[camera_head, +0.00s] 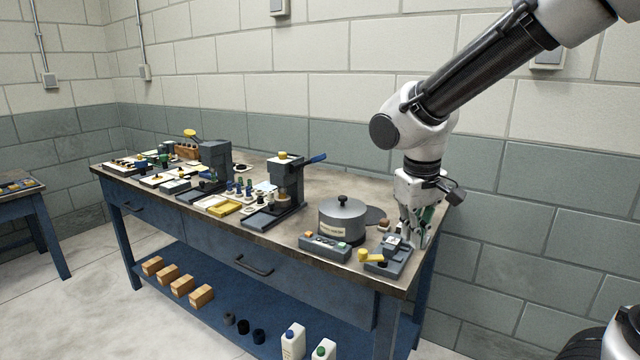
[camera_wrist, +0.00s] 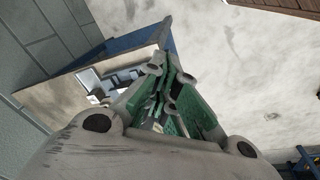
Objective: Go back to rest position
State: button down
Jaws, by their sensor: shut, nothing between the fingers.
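My gripper (camera_head: 418,238) is over the right end of the workbench (camera_head: 340,180), pointing down, with its fingers shut and nothing between them. It also shows in the wrist view (camera_wrist: 168,82), its green-padded fingers together. Just left of and below it in the head view is a small grey device (camera_head: 388,262) with a yellow knob. I cannot tell whether the fingertips touch it. My arm comes down from the upper right of the head view.
A grey round pot (camera_head: 342,222) with a lid and a grey control box (camera_head: 325,247) stand left of my gripper. Two upright presses (camera_head: 288,185) (camera_head: 215,163) stand farther left. A block wall (camera_head: 530,190) is behind the bench. Bottles (camera_head: 293,342) and wooden blocks (camera_head: 182,285) sit on the lower shelf.

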jog(key=s+d+r+m+t, duration=0.1)
jog(key=s+d+r+m, duration=0.1)
jog(key=s+d, duration=0.5)
jog(key=s+d+r+m+t, duration=0.1)
jog(key=s+d+r, duration=0.3)
jog(key=s+d, duration=0.4)
jog(key=shift+s+d+r+m+t+y, duration=0.15)
jog(key=shift+d+r+m+t+y, duration=0.35)
jog(key=shift+d, duration=0.4)
